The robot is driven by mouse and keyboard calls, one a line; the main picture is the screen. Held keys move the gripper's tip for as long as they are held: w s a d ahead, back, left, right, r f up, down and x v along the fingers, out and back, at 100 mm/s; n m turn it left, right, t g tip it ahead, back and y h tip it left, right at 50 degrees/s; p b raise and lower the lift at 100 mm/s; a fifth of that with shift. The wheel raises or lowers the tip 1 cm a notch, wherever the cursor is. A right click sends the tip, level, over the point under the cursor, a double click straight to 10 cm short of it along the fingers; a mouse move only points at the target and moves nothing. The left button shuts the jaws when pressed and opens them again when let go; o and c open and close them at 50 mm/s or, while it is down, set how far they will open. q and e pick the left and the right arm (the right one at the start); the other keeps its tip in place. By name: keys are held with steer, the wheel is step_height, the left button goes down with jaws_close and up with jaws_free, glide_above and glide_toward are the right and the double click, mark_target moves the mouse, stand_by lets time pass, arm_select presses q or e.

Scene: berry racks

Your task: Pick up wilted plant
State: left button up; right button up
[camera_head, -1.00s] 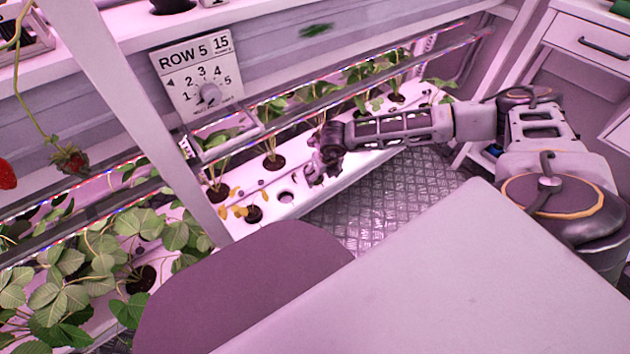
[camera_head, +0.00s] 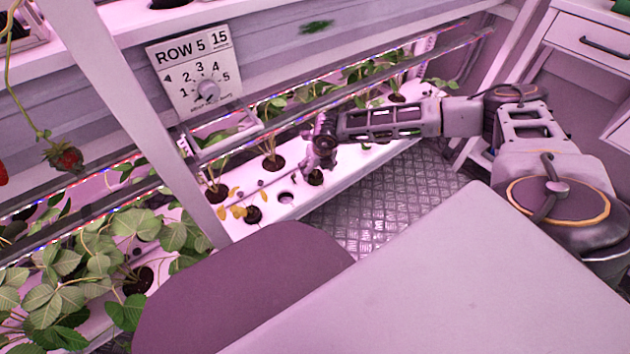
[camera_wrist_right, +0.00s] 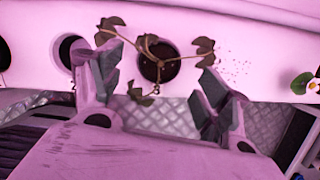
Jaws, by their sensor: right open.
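The wilted plant (camera_wrist_right: 150,60) shows in the right wrist view, with brown, curled, drooping leaves on thin stems over a dark round pot in a white trough. In the head view its dark pot (camera_head: 315,178) shows just below my right gripper (camera_head: 323,152), which hides most of the plant. In the wrist view my right gripper (camera_wrist_right: 158,72) is open, with one finger on each side of the plant. Leaves come close to both fingers; I cannot tell if they touch. My left gripper is not in view.
The white trough (camera_head: 345,163) holds green plants, a plant with yellow leaves (camera_head: 238,211) and an empty hole (camera_head: 286,197). A rail with lights (camera_head: 400,68) runs above it. A slanted white post (camera_head: 150,130) and the ROW 5 sign (camera_head: 190,75) stand at left.

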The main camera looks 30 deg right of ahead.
mark_target(315, 175)
steer(key=b+x, duration=0.1)
steer(key=x, duration=0.2)
steer(key=shift+w+f+b, duration=0.15)
steer(key=shift+f+b, duration=0.25)
steer(key=shift+f, duration=0.3)
steer(key=c, duration=0.9)
steer(key=shift+c, duration=1.2)
